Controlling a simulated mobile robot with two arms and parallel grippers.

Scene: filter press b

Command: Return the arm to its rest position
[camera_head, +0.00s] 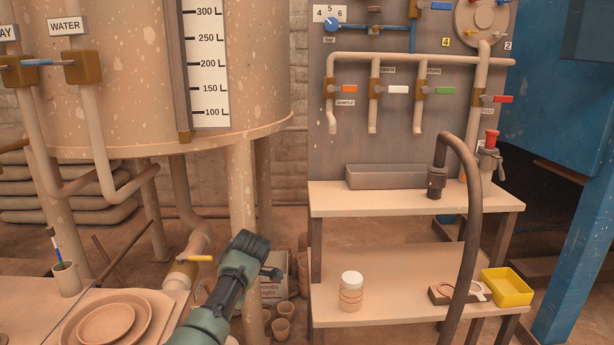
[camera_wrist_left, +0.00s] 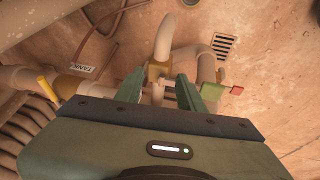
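My left arm (camera_head: 218,302) comes up from the bottom of the head view, in front of the tank's legs. Its dark wrist end (camera_head: 250,246) is over the floor between the tank and the bench; the fingers cannot be made out clearly there. In the left wrist view, the two green fingers of my left gripper (camera_wrist_left: 159,90) stand apart with nothing held between them. Pipes and a brass fitting (camera_wrist_left: 157,71) show beyond the gap, apart from the fingers. My right gripper is in neither view.
The tank (camera_head: 130,90) with its pipes stands left. A table with brown plates (camera_head: 105,322) is at lower left. On the right, a two-level bench (camera_head: 400,200) holds a jar (camera_head: 351,292) and a yellow tray (camera_head: 506,288). A dark hose (camera_head: 470,230) hangs before it.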

